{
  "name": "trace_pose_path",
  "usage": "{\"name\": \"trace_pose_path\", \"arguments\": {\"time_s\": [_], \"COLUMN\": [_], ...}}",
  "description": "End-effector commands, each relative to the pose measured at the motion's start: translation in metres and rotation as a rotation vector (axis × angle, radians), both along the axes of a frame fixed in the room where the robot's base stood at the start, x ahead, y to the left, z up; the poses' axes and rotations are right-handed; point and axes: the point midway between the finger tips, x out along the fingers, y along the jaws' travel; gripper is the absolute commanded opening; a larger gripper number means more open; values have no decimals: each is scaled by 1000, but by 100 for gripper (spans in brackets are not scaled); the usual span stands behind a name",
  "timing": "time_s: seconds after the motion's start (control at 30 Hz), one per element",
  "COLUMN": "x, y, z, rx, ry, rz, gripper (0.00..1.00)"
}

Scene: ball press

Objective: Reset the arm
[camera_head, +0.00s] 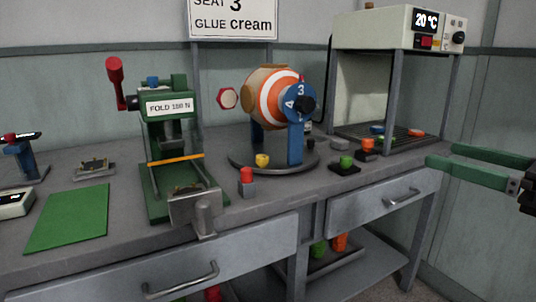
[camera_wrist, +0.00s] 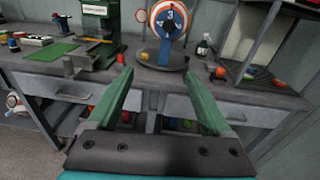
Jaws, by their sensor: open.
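My gripper (camera_head: 434,154) enters from the right edge in the head view, with its two long green fingers pointing left. It hangs in front of the right end of the bench, apart from it. In the wrist view my gripper (camera_wrist: 157,74) shows both green fingers spread wide with nothing between them. The workbench (camera_head: 270,222) stands beyond the fingers, with its drawers shut.
The bench holds a green press (camera_head: 157,130), a striped ball (camera_head: 272,95) on a round stand, a green mat (camera_head: 70,217) and several small coloured pieces. A heater box (camera_head: 385,28) reading 20 °C stands at the right. Open floor shows in front.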

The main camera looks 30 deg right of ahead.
Motion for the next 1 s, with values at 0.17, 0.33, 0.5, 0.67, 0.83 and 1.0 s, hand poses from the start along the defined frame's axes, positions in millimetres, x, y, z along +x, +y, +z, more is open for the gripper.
{"name": "trace_pose_path", "arguments": {"time_s": [0.17, 0.33, 0.5, 0.67, 0.83, 1.0], "x": [24, 53, 87, 119, 135, 130], "y": [14, 34, 68, 118, 175, 223], "z": [-15, -35, -66, -110, -163, -214], "rx": [-59, -145, -272, -468, -700, -935], "ry": [52, 114, 195, 283, 348, 373], "rz": [63, 152, 289, 494, 745, 1008], "gripper": [84, 84, 84, 84, 84, 84]}}
